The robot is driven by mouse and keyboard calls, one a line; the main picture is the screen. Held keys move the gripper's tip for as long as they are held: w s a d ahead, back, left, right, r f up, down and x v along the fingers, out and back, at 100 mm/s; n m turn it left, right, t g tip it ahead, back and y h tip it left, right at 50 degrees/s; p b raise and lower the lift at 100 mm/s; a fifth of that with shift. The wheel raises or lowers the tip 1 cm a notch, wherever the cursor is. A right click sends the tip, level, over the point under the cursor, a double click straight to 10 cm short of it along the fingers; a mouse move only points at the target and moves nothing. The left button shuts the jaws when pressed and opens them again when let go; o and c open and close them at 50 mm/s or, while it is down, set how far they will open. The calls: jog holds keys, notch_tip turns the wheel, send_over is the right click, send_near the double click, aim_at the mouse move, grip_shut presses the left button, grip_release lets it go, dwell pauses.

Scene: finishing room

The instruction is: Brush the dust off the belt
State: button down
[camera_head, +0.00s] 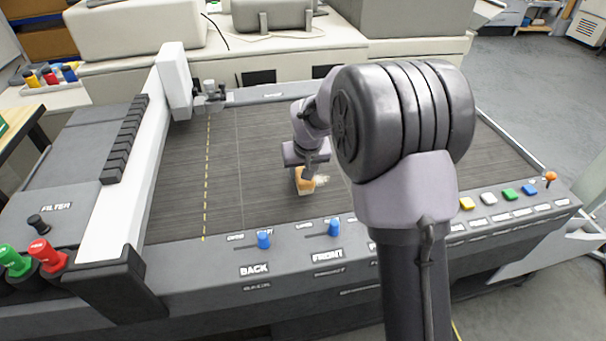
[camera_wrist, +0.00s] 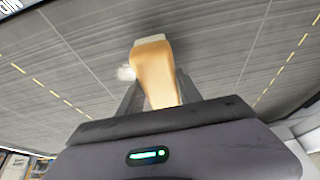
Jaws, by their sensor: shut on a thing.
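My gripper (camera_head: 305,176) is shut on a brush (camera_head: 305,184) with an orange-tan wooden handle and a pale end. In the wrist view the brush (camera_wrist: 155,70) stands between the two dark fingers, its pale end pointing away from my gripper. The belt (camera_head: 215,170) is a dark grey ribbed surface under the brush. A small pale patch of dust (camera_head: 322,179) lies on the belt just right of the brush; it also shows beside the brush in the wrist view (camera_wrist: 126,73). I cannot tell whether the bristles touch the belt.
A white gantry beam (camera_head: 140,150) crosses the belt's left side. A front panel carries blue levers (camera_head: 264,239) and several coloured buttons (camera_head: 467,204). Red (camera_head: 47,255) and green (camera_head: 13,260) knobs are at the left. Most of the belt is clear.

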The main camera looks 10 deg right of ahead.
jog(key=shift+r, duration=0.45)
jog(key=shift+r+p, duration=1.85)
jog(key=shift+r, duration=0.5)
